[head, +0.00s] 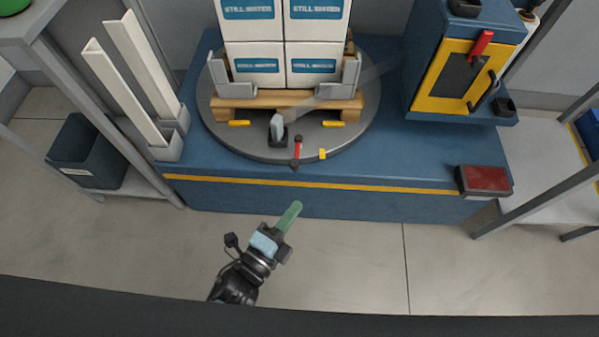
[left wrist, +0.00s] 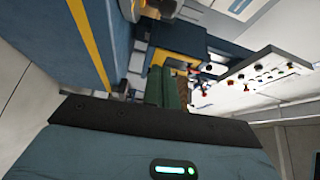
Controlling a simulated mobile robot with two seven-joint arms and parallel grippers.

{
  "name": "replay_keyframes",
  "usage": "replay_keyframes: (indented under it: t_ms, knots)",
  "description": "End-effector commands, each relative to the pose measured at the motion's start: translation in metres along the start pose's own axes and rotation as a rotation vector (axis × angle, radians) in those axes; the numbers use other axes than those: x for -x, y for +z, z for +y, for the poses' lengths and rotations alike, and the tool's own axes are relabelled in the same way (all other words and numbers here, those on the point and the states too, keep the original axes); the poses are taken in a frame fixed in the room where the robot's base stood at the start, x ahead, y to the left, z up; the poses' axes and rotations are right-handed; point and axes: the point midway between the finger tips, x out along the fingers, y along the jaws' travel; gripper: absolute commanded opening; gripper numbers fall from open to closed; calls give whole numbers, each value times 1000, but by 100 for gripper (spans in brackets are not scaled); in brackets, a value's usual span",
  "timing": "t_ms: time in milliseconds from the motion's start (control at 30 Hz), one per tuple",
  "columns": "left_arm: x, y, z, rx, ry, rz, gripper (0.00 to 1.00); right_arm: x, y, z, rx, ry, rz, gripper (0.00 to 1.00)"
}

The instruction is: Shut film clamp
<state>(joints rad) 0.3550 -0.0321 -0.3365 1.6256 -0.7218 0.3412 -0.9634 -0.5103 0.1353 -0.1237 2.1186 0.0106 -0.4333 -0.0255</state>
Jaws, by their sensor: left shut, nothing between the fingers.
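A small dark clamp-like block (head: 279,140) sits near the front of the round turntable (head: 225,138), with a pale piece of film (head: 277,124) standing up in it. Just right of it is a short lever with a red grip (head: 297,149); whether the lever belongs to the clamp is too small to tell, and so is whether the clamp is open. My left gripper (head: 294,207) has green fingers, shut and empty, in front of the blue base and apart from the clamp. Its fingers show in the left wrist view (left wrist: 165,88). My right gripper is not in view.
White water cartons (head: 255,62) stand on a wooden pallet (head: 300,103) on the turntable. A translucent film strip slants from the blue cabinet (head: 421,62) side towards the clamp. A red-topped pedal or box (head: 484,180) is at the base's front right. The floor in front is clear.

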Motion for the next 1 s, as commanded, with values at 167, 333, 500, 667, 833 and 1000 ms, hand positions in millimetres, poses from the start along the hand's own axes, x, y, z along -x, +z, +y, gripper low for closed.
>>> replay_keyframes:
  t_ms: [167, 333, 500, 667, 833, 1000]
  knots:
    - [-4, 0, 0, 2, 0, 0, 0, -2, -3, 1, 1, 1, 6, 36]
    - [-23, 0, 1, 2, -1, -1, 0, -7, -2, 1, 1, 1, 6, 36]
    - [-54, 0, 1, 2, -2, 0, 0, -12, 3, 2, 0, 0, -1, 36]
    - [-84, 0, 2, 4, -1, 0, 0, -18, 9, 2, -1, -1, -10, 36]
    - [-97, 12, 2, -2, 4, -1, 0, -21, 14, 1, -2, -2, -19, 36]
    - [-90, 30, 0, 0, 1, 0, 0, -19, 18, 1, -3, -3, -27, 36]
